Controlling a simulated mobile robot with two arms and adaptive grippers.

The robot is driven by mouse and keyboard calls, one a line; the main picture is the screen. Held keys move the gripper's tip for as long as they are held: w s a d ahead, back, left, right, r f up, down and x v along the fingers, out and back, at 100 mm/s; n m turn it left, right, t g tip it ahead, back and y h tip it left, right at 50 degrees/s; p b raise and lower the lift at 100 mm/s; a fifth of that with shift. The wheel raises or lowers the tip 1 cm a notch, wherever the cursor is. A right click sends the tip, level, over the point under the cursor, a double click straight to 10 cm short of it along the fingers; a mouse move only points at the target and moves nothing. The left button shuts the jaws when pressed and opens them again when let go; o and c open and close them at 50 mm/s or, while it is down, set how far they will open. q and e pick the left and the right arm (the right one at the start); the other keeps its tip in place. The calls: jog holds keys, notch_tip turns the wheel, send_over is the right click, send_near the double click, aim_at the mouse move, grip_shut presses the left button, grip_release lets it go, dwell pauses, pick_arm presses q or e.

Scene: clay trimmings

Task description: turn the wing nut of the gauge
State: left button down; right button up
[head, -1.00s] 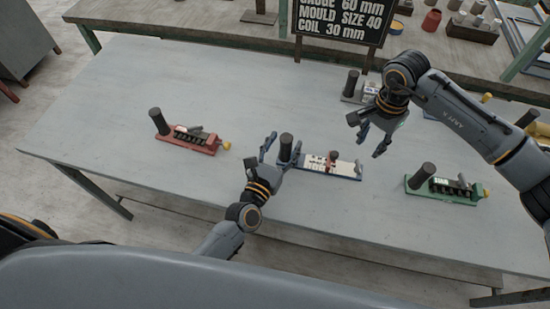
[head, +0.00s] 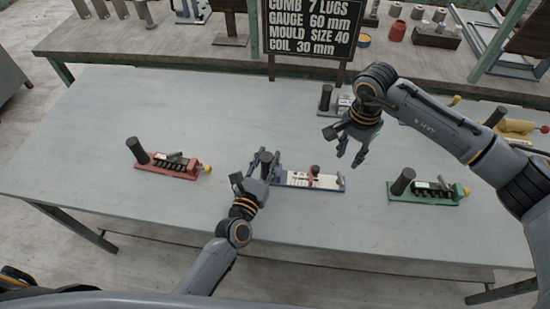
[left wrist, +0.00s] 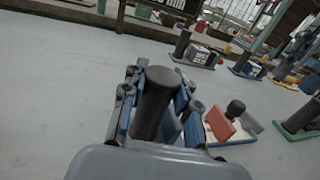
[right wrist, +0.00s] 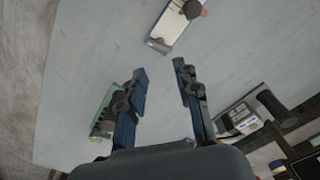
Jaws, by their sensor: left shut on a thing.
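The gauge (head: 328,184) is a blue base with a white scale strip, lying on the table at the middle. A red slider (left wrist: 219,123) with a dark knob (head: 315,169) sits across the strip; whether the knob is the wing nut is too small to tell. My left gripper (head: 263,165) is shut on the upright dark handle (left wrist: 153,103) at the gauge's left end. My right gripper (head: 350,152) is open and empty, above and right of the gauge. In the right wrist view, the gauge's end (right wrist: 160,44) shows beyond its open fingers (right wrist: 160,75).
A red tool (head: 170,170) lies left of the gauge and a green one (head: 425,192) lies right. A grey tool (head: 335,102) stands behind my right gripper. A black sign (head: 312,28) reads GAUGE 60 mm. The table in front of the gauge is clear.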

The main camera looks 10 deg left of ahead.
aim_at(341, 178)
notch_tip(341, 178, down, 10)
jog(key=m, duration=2.5)
jog(key=shift+s+r, duration=0.15)
jog(key=shift+c, duration=0.4)
jog(key=shift+d, duration=0.1)
grip_shut()
